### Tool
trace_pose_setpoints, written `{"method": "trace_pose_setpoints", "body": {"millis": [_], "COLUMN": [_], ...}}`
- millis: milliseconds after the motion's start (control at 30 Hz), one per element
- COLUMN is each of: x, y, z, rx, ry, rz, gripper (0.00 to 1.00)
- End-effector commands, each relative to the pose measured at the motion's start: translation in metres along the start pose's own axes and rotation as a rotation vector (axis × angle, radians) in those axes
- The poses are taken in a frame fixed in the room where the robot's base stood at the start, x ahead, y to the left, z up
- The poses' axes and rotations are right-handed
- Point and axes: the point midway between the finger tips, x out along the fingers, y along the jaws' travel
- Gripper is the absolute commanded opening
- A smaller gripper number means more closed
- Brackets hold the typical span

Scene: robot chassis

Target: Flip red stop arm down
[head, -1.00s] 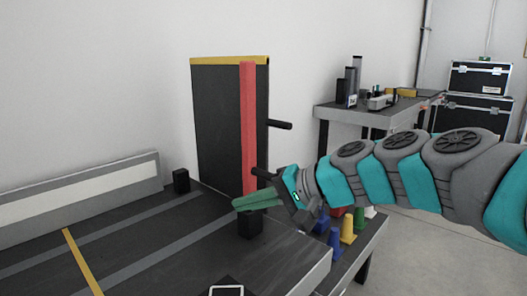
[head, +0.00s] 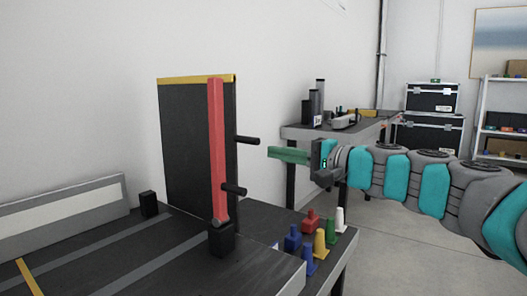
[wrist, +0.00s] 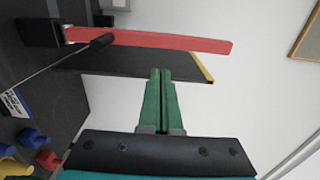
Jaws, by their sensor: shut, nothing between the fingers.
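The red stop arm (head: 217,150) stands upright in the head view, its foot at a black block (head: 221,241) on the dark table. Black pegs stick out to the right at its upper part (head: 247,140) and lower part (head: 236,190). In the wrist view the red stop arm (wrist: 165,41) lies across the top of the picture, with one peg (wrist: 101,41) near its foot. My gripper (head: 270,152) is to the right of the upper peg, apart from the arm. Its green fingers (wrist: 160,71) are together and hold nothing.
A dark panel with a yellow top edge (head: 180,150) stands behind the arm. Several coloured pieces, such as a yellow cone (head: 320,244), stand on a lower shelf at the right. A second table (head: 300,131) is behind my gripper. Open floor shows to the right.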

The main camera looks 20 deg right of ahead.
Motion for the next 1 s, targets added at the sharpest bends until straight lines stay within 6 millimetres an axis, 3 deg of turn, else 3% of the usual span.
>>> {"method": "trace_pose_setpoints", "body": {"millis": [400, 600, 800, 1000], "x": [0.081, 0.111, 0.125, 0.127], "y": [0.001, 0.001, 0.001, 0.000], "z": [0.001, 0.002, 0.002, 0.001], "rx": [0.000, 0.000, -0.001, 0.000], "ry": [-0.002, -0.003, -0.003, -0.002], "rz": [0.002, 0.001, 0.002, 0.001], "gripper": [0.00, 0.00, 0.00, 0.00]}}
